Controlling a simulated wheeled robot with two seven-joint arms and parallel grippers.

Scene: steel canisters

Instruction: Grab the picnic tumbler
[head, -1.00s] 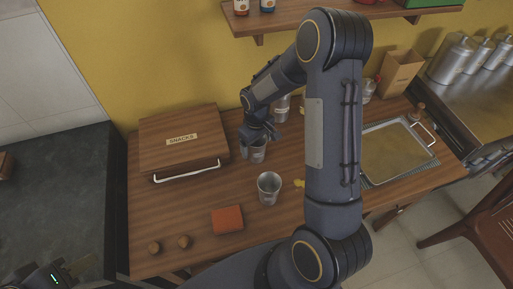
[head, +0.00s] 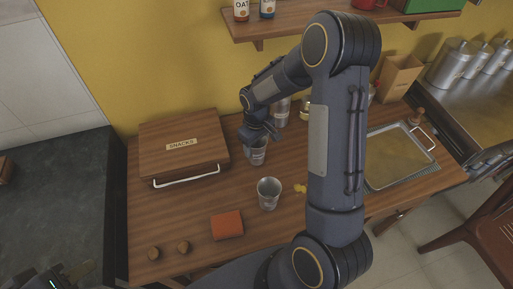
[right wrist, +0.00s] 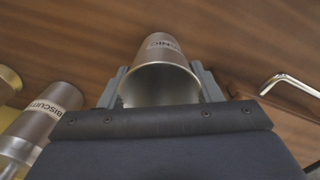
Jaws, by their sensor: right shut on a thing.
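The picnic tumbler (head: 256,153) is a plain steel cup whose upside-down label, partly readable as "NIC", shows in the right wrist view (right wrist: 165,54). My right gripper (head: 257,137) is over its rim, with one finger on each side of the cup, and is shut on it. The cup's open mouth faces the wrist camera. Whether its base touches the table is hard to tell. My left gripper (head: 62,277) shows only in part at the bottom left corner of the head view, and its jaws are not clear.
A second steel cup (head: 269,193) stands in front. A wooden snacks box (head: 184,128) with a pale handle is to the left. A biscuits canister (right wrist: 41,117) is beside the gripper. An orange-red block (head: 227,224) lies near the front; a metal tray (head: 398,155) is right.

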